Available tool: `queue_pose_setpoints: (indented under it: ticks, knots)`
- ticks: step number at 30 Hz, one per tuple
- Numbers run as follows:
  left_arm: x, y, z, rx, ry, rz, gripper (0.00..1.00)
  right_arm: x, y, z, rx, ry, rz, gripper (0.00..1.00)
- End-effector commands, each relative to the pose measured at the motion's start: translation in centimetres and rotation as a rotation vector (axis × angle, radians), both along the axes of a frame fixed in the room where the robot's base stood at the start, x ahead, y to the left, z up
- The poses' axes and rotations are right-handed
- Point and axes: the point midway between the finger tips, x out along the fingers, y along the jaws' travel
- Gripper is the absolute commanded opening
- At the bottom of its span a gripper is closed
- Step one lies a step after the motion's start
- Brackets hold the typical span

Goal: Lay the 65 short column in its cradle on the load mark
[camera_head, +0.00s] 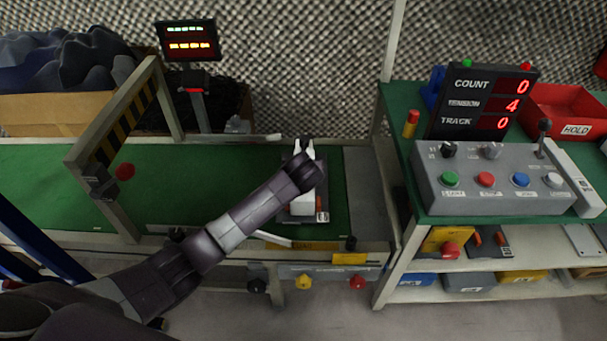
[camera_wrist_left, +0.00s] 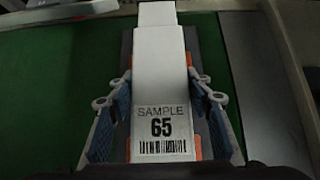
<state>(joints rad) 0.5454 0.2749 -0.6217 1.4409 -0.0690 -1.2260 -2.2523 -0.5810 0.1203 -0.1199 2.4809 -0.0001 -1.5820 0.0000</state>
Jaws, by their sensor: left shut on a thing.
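The white column (camera_wrist_left: 161,95), labelled "SAMPLE 65", fills the middle of the left wrist view. It also shows in the head view (camera_head: 302,205), partly behind my wrist. My left gripper (camera_head: 305,147) is over the green belt, and its fingers (camera_wrist_left: 161,100) are shut on the column from both sides. A dark cradle (camera_head: 321,203) with orange pads lies under and beside the column. I cannot tell whether the column rests fully in it. My right gripper is not in view.
The green belt (camera_head: 50,185) is clear to the left, under a striped gate frame (camera_head: 120,125). A control panel (camera_head: 500,180) and a counter display (camera_head: 482,102) stand on the right bench. A red HOLD bin (camera_head: 570,112) is at far right.

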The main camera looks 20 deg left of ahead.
Motion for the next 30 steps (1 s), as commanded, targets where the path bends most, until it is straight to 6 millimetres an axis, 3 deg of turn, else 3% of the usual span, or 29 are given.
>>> queue_pose_setpoints:
  ticks: [12,13,17,26,30]
  knots:
    - [0.2,0.0,-0.5,-0.001,-0.008,-0.001,0.00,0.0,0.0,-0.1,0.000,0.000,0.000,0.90]
    - [0.0,0.0,-0.9,0.000,-0.001,-0.001,0.49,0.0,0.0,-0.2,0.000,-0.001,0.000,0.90]
    - [0.0,0.0,-0.9,0.000,-0.001,-0.001,0.63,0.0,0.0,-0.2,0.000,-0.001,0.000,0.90]
    - [0.0,0.0,-0.8,-0.001,-0.002,0.000,0.64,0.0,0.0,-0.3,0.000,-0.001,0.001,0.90]
    - [-0.5,-0.2,0.1,0.001,-0.002,-0.001,0.64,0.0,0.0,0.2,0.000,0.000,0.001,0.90]
